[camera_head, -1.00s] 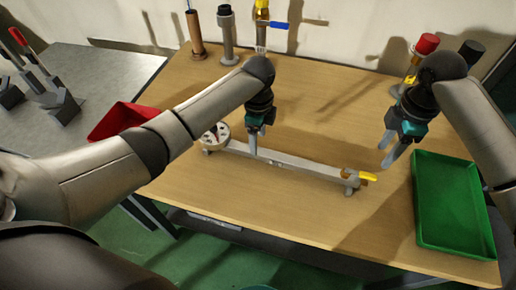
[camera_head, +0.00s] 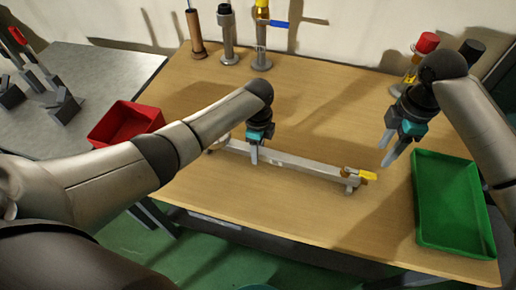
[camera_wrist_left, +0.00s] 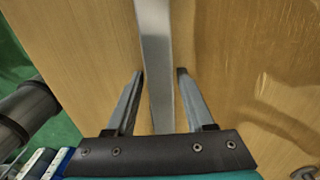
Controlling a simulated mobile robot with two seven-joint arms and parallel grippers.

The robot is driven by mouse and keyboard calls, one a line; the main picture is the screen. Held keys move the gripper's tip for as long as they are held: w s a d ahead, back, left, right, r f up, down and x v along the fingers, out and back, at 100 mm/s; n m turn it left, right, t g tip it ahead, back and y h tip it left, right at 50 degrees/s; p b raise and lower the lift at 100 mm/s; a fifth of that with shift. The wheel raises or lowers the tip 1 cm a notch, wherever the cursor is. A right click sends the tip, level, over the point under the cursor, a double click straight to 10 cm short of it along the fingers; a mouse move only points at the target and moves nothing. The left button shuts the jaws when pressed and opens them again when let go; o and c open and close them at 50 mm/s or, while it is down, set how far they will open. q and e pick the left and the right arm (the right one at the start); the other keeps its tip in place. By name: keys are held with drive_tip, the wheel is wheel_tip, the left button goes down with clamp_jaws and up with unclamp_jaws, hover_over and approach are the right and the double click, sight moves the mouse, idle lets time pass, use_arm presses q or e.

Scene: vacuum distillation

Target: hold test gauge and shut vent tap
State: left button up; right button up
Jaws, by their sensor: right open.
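The test gauge bar (camera_head: 300,168) is a long pale rail on low feet, lying across the wooden table; it also shows in the left wrist view (camera_wrist_left: 155,45). The yellow-handled vent tap (camera_head: 367,175) is at its right end. The round gauge at its left end is almost wholly hidden behind my left arm. My left gripper (camera_head: 254,162) points down at the bar. In the left wrist view its two fingers (camera_wrist_left: 160,75) stand apart on either side of the bar, with gaps showing. My right gripper (camera_head: 387,160) is open and empty, above and right of the tap.
A green tray (camera_head: 420,235) lies at the right and a red tray (camera_head: 108,143) at the left table edge. Several upright fittings stand along the back, including a blue-handled one (camera_head: 262,60) and a red-capped one (camera_head: 427,43). The table in front of the bar is clear.

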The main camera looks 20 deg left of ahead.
use_arm(q)
clamp_jaws()
idle(0.9)
idle(0.6)
idle(1.0)
